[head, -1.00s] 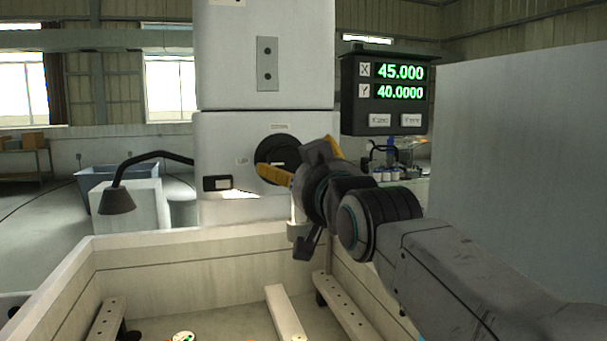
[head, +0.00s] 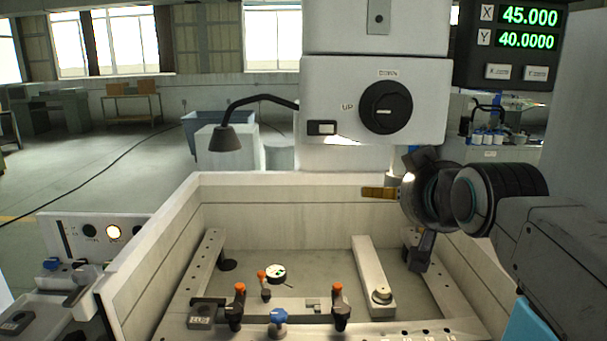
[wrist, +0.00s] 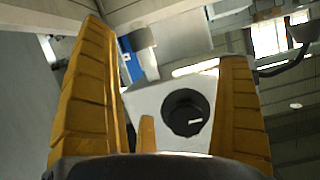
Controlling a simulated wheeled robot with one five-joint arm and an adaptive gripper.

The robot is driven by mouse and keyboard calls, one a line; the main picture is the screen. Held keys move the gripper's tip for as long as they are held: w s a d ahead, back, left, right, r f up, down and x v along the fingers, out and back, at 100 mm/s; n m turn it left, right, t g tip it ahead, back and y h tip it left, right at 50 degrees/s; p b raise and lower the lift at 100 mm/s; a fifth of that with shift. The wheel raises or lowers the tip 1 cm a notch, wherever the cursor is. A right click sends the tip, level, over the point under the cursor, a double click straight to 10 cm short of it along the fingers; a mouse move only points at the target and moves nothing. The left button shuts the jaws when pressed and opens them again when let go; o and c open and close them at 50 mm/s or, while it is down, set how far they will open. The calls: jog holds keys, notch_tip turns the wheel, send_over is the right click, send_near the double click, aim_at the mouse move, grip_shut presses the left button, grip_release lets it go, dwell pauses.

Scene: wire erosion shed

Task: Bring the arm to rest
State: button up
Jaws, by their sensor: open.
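My gripper (head: 380,193) is held up over the right part of the machine tank (head: 262,180), in front of the white machine head (head: 330,88) and below its black dial (head: 386,107). In the wrist view its two orange fingers (wrist: 165,100) stand wide apart. Nothing is held between them. The white machine head with its black dial (wrist: 187,112) shows behind the gap. My arm reaches in from the lower right and hides part of the tank's right wall.
The tank holds clamps with orange tops (head: 338,305), a blue knob (head: 278,320), a round gauge (head: 276,273) and a white bar (head: 372,275). A bent lamp (head: 225,138) stands left of the head. A readout box (head: 515,45) hangs at upper right. A control panel (head: 95,235) is at left.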

jog(key=s+f+g, duration=0.3)
jog(key=s+f, duration=0.2)
jog(key=f, duration=0.3)
jog(key=s+f+g, duration=0.3)
jog(key=s+f, duration=0.1)
jog(key=f, duration=0.5)
jog(key=s+f+g, duration=0.3)
jog(key=s+f, duration=0.7)
jog(key=s, duration=0.5)
jog(key=shift+s+n+g, duration=0.3)
jog(key=shift+s+n, duration=0.05)
jog(key=shift+n, duration=0.05)
